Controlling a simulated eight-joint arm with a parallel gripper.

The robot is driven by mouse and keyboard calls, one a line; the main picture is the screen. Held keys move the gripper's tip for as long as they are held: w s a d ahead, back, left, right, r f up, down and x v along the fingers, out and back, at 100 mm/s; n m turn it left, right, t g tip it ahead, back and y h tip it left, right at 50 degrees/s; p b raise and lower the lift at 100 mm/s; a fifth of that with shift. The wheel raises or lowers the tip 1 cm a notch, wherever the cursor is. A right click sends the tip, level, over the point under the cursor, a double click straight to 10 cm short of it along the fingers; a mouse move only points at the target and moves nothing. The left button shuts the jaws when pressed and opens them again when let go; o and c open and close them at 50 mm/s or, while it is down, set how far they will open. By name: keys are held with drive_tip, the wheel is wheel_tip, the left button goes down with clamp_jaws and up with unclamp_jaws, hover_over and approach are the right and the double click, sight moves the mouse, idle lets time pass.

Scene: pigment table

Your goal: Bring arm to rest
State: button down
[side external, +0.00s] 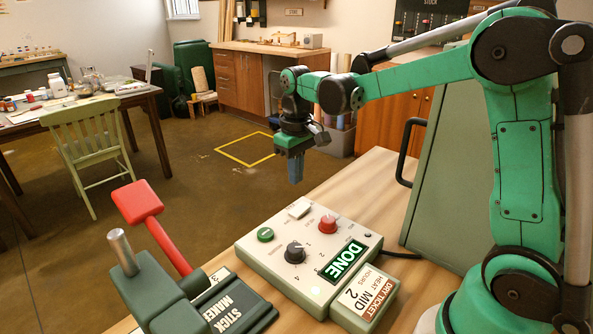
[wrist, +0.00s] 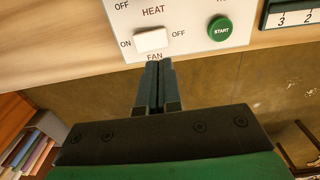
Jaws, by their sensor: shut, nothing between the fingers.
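My green arm reaches in from the right in the side external view. My gripper (side external: 295,182) points down, shut and empty, in the air around the far edge of the wooden bench (side external: 350,190). In the wrist view my gripper's fingers (wrist: 158,62) are together with nothing between them. Their tips appear just below the white fan switch (wrist: 151,40) in the picture. I cannot tell the exact height above the bench, but nothing shows as touched.
A control box (side external: 255,250) with a green start button (side external: 265,235), knobs and a lit DONE sign (side external: 345,261) stands on the bench. A dry ticket block (side external: 368,294) is at its front. The stick maker (side external: 235,305) with a red lever (side external: 138,202) is at left. A green cabinet (side external: 455,170) stands right.

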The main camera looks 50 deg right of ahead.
drive_tip(key=s+a+r+t, duration=0.2)
drive_tip(key=s+a+t, duration=0.4)
drive_tip(key=s, duration=0.3)
drive_tip(key=shift+s+a+t, duration=0.2)
drive_tip(key=shift+s+t, duration=0.2)
drive_tip(key=shift+t, duration=0.1)
idle(0.4)
